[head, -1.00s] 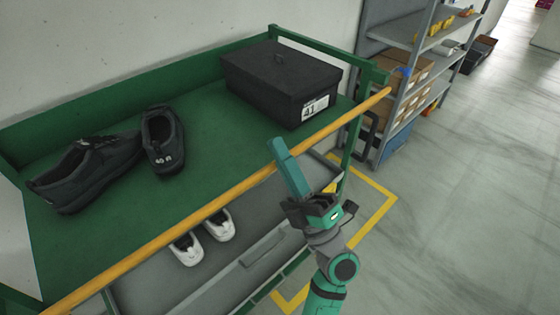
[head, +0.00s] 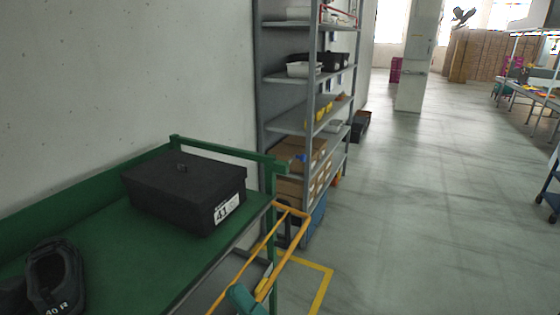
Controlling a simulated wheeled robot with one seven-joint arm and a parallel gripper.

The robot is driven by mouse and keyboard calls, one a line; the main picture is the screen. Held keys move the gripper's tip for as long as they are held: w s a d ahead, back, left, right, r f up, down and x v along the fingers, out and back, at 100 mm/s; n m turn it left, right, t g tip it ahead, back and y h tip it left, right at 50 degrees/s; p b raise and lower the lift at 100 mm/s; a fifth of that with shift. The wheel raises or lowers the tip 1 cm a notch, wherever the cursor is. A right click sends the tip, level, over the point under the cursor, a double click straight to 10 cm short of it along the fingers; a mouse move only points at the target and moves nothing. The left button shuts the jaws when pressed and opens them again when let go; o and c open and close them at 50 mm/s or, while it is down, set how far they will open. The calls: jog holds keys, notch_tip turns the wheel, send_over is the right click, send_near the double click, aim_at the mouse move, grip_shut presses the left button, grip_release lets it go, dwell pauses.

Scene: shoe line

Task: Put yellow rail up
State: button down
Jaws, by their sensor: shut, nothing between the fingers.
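The yellow rail (head: 290,256) is at the front right edge of the green cart (head: 130,245). It shows as two slanting yellow bars joined by a short crosspiece near the cart's right corner post. One bar runs along the tabletop edge, the other stands outside it. Their near ends leave the bottom of the view. The teal tip of my gripper (head: 242,299) shows at the bottom edge, close beside the outer bar. It is shut and holds nothing. I cannot tell whether it touches the rail. The rest of it is out of view.
A black box labelled 41 (head: 185,190) and a dark shoe (head: 54,278) stand on the cart. A grey shelf rack (head: 312,110) with cartons stands behind the cart's right end. The floor to the right (head: 410,220) is clear.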

jog(key=s+d+f+m+t+h, duration=0.2)
jog(key=s+f+m+h, duration=0.3)
jog(key=f+m+h, duration=0.3)
jog(key=s+d+f+m+t+h, duration=0.1)
jog(key=s+d+f+m+h, duration=0.1)
jog(key=s+f+m+h, duration=0.3)
jog(key=s+d+f+m+t+h, duration=0.2)
jog(key=s+d+f+m+h, duration=0.1)
jog(key=f+m+h, duration=0.8)
notch_tip(320, 180, down, 6)
jog(key=s+m, duration=0.1)
jog(key=m, duration=0.3)
jog(key=shift+s+r+t, duration=0.2)
jog(key=shift+s+t, duration=0.1)
jog(key=shift+s, duration=0.1)
jog(key=c, duration=2.4)
grip_release()
jog(key=s+f+g, duration=0.1)
jog(key=s, duration=0.1)
jog(key=s+f+m+g, duration=0.1)
jog(key=s+f, duration=0.1)
jog(key=s+f+g, duration=0.1)
jog(key=s+f, duration=0.1)
jog(key=shift+s+a, duration=0.1)
jog(key=shift+s, duration=0.1)
jog(key=o, duration=0.6)
jog(key=shift+s+f, duration=0.15)
jog(key=shift+s, duration=0.05)
jog(key=shift+o, duration=0.2)
jog(key=shift+w, duration=0.1)
